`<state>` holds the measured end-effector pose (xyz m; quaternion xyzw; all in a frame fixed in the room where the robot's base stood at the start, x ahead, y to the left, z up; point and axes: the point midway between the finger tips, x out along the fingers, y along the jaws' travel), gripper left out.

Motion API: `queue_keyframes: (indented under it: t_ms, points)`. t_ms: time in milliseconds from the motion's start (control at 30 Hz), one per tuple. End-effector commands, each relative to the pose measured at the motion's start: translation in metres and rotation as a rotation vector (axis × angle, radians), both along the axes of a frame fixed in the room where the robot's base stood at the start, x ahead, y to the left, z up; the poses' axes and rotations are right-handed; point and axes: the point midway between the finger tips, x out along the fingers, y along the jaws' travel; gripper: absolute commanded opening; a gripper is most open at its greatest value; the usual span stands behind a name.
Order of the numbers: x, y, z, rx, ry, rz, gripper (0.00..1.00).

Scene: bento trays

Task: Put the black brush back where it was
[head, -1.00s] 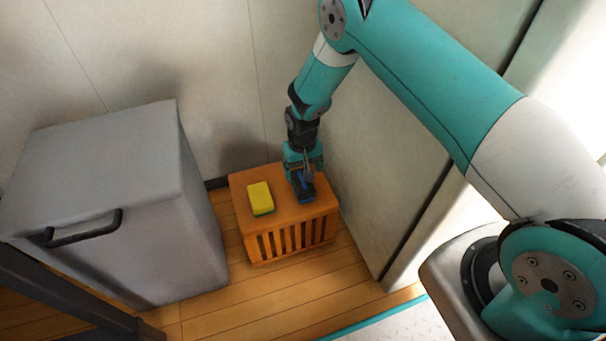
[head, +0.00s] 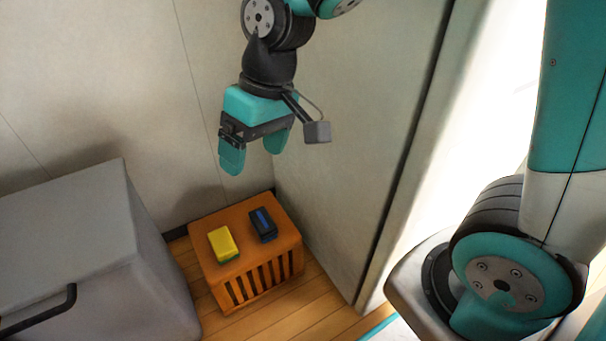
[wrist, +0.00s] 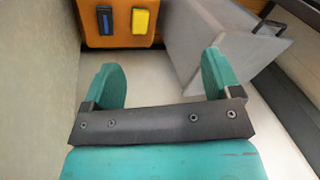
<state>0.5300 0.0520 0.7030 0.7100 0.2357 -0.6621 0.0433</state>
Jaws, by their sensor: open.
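The black brush (head: 263,225), a dark block with a blue strip on top, lies on the orange slatted wooden stool (head: 270,275). It sits to the right of a yellow and green sponge (head: 222,244), apart from it. My gripper (head: 252,160) is open and empty, raised well above the stool. In the wrist view, the brush (wrist: 107,21) and the sponge (wrist: 140,20) show on the stool top at the upper left, beyond my open fingers (wrist: 160,85).
A grey box (head: 90,250) with a black handle (head: 40,312) stands left of the stool. Pale walls (head: 345,130) rise behind and to the right of it. Some bare wooden floor (head: 240,325) shows in front of the stool.

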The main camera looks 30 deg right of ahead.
Motion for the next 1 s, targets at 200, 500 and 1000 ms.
queue_keyframes:
  t_ms: [200,500,1000]
  points:
    - [-0.096,-0.002,0.04,0.063,-0.045,0.151,0.84]
    - [-0.131,-0.006,0.045,0.082,-0.056,0.21,0.84]
    - [-0.13,-0.006,0.045,0.082,-0.057,0.208,0.65]
